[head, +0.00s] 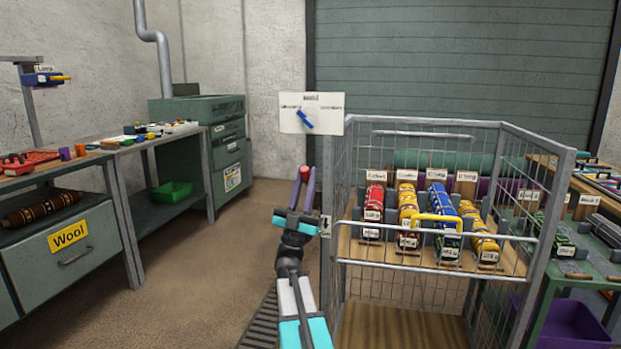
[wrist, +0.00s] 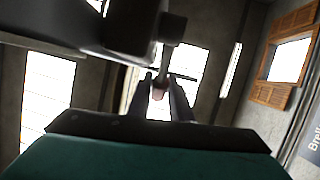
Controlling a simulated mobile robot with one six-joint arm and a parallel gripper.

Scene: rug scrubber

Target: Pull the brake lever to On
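My gripper (head: 304,180) points up at the left front corner of the wire cart (head: 548,200). Its two fingers stand apart in the head view. A red knob (head: 304,169) shows between the fingertips; it looks like the end of the brake lever. The lever's shaft is mostly hidden.
A white board (head: 330,103) with a blue pointer (head: 305,121) stands above the cart's corner. The cart's shelf holds several coloured, labelled rolls and a yellow handle (head: 436,217). Benches (head: 120,147) line the left side. The floor (head: 215,260) between bench and cart is clear.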

